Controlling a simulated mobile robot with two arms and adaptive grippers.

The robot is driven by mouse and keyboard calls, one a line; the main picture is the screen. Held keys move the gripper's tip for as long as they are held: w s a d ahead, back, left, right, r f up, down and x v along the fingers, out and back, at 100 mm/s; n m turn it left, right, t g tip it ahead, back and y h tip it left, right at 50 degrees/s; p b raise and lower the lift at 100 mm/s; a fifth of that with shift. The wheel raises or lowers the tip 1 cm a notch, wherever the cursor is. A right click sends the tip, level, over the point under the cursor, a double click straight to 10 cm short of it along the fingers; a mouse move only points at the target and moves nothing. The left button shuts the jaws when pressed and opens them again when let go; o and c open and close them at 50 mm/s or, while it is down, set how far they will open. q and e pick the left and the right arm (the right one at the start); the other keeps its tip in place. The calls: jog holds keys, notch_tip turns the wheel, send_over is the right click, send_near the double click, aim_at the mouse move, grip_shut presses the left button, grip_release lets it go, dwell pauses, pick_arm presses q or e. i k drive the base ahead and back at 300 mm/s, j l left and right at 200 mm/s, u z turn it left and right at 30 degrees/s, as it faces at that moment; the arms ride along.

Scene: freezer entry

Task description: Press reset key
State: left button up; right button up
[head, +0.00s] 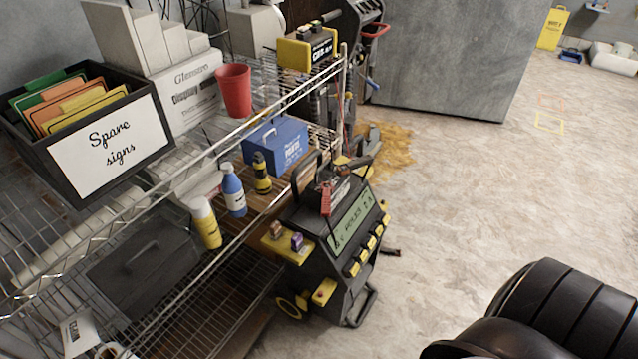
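A black device (345,282) with a greenish display (356,220) stands tilted in the picture on the floor beside the shelving. Several yellow keys (364,255) run along its right edge below the display. A yellow plate with a red button (322,293) sits low on its front. No label that I can read says which key is reset. A red tag-like part (325,200) hangs at the top of the device. Neither of my grippers is in view. A black rounded arm part, apparently mine, fills the bottom right corner.
A wire shelf (232,137) holds a "Spare signs" box (110,150), a red cup (234,90), a blue box (276,146) and bottles (234,190). A brown spill (392,146) lies behind the device. The floor (480,190) to the right is mostly clear.

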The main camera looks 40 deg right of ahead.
aim_at(385, 218)
jog(key=z, duration=1.6)
